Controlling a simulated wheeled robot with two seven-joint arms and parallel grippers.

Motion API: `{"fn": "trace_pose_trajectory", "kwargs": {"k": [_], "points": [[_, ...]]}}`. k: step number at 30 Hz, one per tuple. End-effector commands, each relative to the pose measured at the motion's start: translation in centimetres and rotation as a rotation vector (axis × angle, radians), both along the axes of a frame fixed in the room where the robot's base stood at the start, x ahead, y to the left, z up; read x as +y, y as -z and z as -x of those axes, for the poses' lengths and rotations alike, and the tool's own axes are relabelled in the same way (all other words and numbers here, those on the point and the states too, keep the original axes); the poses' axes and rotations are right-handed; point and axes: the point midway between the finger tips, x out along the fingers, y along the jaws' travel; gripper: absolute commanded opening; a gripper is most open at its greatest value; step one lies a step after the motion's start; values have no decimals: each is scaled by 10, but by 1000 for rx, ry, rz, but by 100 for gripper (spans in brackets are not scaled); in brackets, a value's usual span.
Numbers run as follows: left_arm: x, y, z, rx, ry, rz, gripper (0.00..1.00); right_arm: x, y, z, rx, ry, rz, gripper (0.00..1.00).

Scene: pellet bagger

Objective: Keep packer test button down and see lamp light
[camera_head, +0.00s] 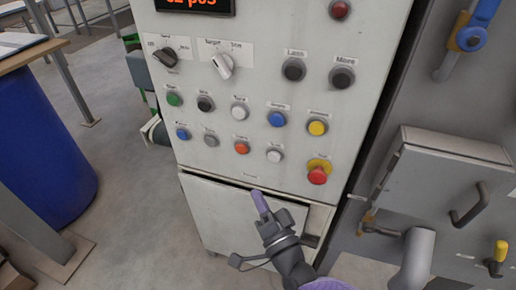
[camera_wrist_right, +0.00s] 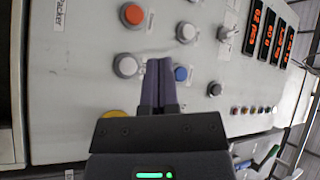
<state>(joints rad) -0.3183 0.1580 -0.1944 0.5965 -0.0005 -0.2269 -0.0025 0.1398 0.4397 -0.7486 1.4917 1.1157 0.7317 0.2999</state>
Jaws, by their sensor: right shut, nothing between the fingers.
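The pale grey control panel (camera_head: 215,75) carries rows of labelled buttons. Most labels are too small to read, so I cannot tell for sure which is the packer test button. A whitish button (camera_head: 274,156) sits right of an orange one (camera_head: 241,147) in the lowest row; neither looks lit. A small plate reading "Packer" (camera_wrist_right: 60,14) shows in the right wrist view. My right gripper (camera_head: 255,195) is shut and empty, its tips below these buttons in the head view. In the wrist view, the tips (camera_wrist_right: 158,62) appear between the whitish button (camera_wrist_right: 125,66) and a blue one (camera_wrist_right: 181,73). No contact is visible.
A red emergency stop on a yellow base (camera_head: 318,173) is right of the whitish button. A dark red lamp or button (camera_head: 340,9) is at the top right. A grey box with a handle (camera_head: 440,185) stands right. A blue drum (camera_head: 45,140) stands left.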

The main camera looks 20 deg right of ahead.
Motion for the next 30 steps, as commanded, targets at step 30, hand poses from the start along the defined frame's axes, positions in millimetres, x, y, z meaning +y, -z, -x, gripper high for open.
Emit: {"fn": "trace_pose_trajectory", "kwargs": {"k": [30], "points": [[-2,40,8,43,-10,-3,59,-48,2,-71,0,0,2,0]]}}
